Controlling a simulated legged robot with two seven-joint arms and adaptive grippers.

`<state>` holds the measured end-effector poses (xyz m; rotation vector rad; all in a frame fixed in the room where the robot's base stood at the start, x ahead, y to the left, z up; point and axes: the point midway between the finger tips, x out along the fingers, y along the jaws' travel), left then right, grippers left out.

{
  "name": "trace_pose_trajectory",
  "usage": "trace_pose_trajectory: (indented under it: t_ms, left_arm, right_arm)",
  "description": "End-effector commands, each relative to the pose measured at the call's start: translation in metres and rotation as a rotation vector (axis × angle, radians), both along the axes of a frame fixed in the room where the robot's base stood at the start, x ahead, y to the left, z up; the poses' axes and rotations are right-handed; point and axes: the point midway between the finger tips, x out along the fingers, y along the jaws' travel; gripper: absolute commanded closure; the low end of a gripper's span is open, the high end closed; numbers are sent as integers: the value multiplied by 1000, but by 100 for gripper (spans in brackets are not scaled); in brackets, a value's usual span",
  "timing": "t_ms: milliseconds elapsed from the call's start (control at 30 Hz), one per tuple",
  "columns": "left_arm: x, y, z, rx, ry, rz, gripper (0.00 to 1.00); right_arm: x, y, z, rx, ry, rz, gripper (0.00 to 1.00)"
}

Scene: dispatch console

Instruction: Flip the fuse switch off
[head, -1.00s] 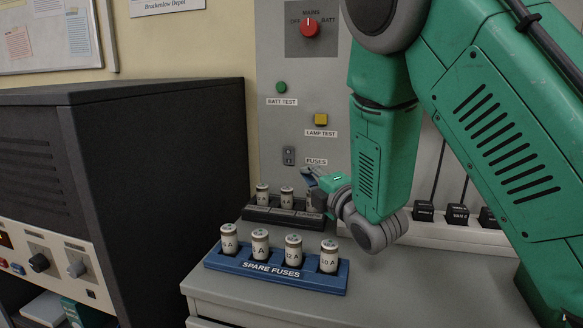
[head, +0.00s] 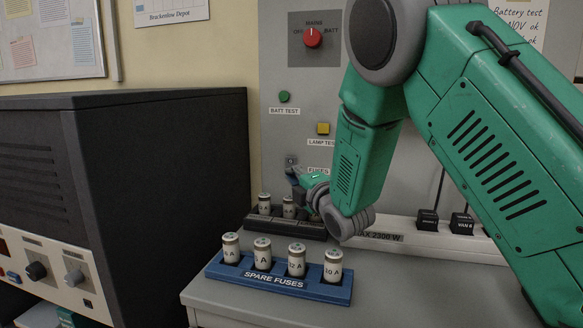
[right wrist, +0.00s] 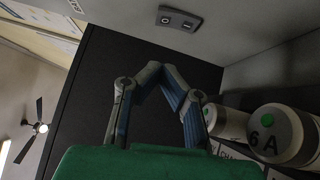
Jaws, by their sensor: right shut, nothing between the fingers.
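The fuse switch (head: 291,160) is a small dark rocker on the grey panel above the FUSES label. In the head view my right gripper (head: 294,175) is in front of its lower part. In the right wrist view the switch (right wrist: 181,19) shows whole, with O and I marks; which side is pressed I cannot tell. My right gripper (right wrist: 160,70) is shut and empty there, its fingertips below the switch in the picture and apart from it. My left gripper is not in view.
A black fuse holder (head: 285,222) with fuses stands just below the gripper. A blue SPARE FUSES rack (head: 278,281) with several fuses is in front. A dark cabinet (head: 190,190) stands at left. The lamp test button (head: 323,128) and red mains knob (head: 312,38) are above.

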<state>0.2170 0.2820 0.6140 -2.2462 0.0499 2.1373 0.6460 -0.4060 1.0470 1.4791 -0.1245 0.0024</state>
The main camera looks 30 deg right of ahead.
Motion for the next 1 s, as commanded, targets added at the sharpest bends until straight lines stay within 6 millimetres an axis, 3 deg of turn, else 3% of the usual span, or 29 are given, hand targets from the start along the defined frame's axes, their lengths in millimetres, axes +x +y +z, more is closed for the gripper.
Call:
trace_pose_trajectory:
  t_ms: [100,333,800,1000]
  left_arm:
    - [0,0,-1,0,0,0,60]
    - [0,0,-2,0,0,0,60]
    - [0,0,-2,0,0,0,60]
    - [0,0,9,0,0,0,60]
  right_arm:
    - [24,-2,2,1,-2,0,100]
    - [43,-26,6,1,-1,-1,100]
    - [48,-32,8,-1,-1,0,100]
    - [51,-35,11,35,30,1,100]
